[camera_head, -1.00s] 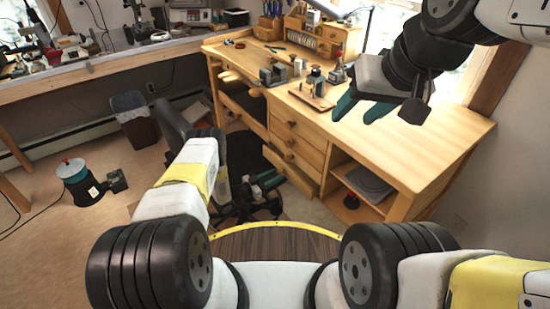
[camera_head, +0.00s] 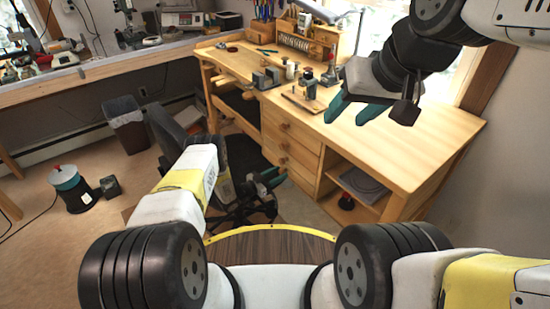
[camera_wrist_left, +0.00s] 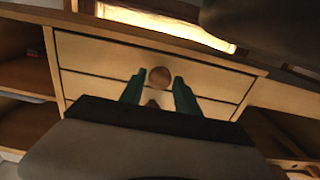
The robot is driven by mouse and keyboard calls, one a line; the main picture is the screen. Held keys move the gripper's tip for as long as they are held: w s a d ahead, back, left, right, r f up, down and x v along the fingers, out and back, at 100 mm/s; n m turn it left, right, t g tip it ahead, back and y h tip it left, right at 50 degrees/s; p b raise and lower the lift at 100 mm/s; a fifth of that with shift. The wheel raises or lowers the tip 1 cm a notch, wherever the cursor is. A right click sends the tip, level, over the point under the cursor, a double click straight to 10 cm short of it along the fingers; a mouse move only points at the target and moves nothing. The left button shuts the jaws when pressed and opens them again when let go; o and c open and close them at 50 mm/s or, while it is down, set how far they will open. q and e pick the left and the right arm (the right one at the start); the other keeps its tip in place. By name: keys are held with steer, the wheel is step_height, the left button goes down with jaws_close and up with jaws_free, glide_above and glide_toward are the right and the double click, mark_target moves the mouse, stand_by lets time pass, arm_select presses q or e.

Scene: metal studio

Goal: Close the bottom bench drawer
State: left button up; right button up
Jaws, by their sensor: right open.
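The wooden bench (camera_head: 375,135) has a stack of drawers with round knobs. The bottom drawer (camera_head: 302,178) now looks flush, or nearly flush, with the drawers above it; a small gap cannot be ruled out. My left gripper (camera_head: 268,180) is low in front of the drawer stack, close to the bottom drawer. In the left wrist view its teal fingers (camera_wrist_left: 158,92) are apart, with a round knob (camera_wrist_left: 160,77) showing between them; contact cannot be told. My right gripper (camera_head: 357,106) is open and empty above the bench top.
An office chair (camera_head: 180,130) stands left of the drawers, partly behind my left arm. An open shelf (camera_head: 352,190) is right of the drawers. Tools and small vises (camera_head: 265,78) stand on the bench top. A bin (camera_head: 127,125) and a blue-topped canister (camera_head: 72,188) are on the floor at left.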

arm_select(q)
steer(key=shift+o, duration=0.9)
steer(key=v, duration=0.7)
steer(key=shift+s+a, duration=0.25)
